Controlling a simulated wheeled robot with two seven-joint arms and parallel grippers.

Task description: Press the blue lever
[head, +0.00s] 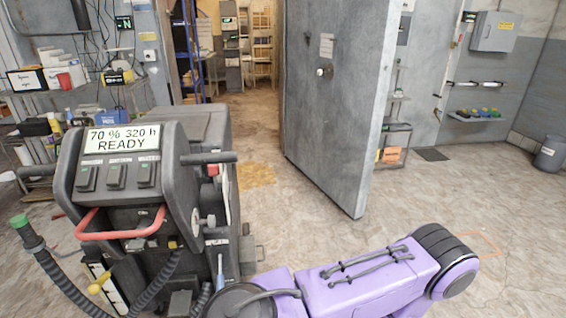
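A dark grey floor machine (175,135) stands at the left, its display reading "70 % 320 h READY". A purple arm link (375,278), which looks like mine, crosses the bottom in front of the machine's lower right. Neither gripper shows, so their state is hidden.
The machine has a red bar (120,223), a green-tipped hose (22,226) and a yellow-ended lever (101,283). A thick grey door (335,95) stands open in the middle. Cluttered shelves (30,85) line the left. The floor (430,195) at right is mostly clear.

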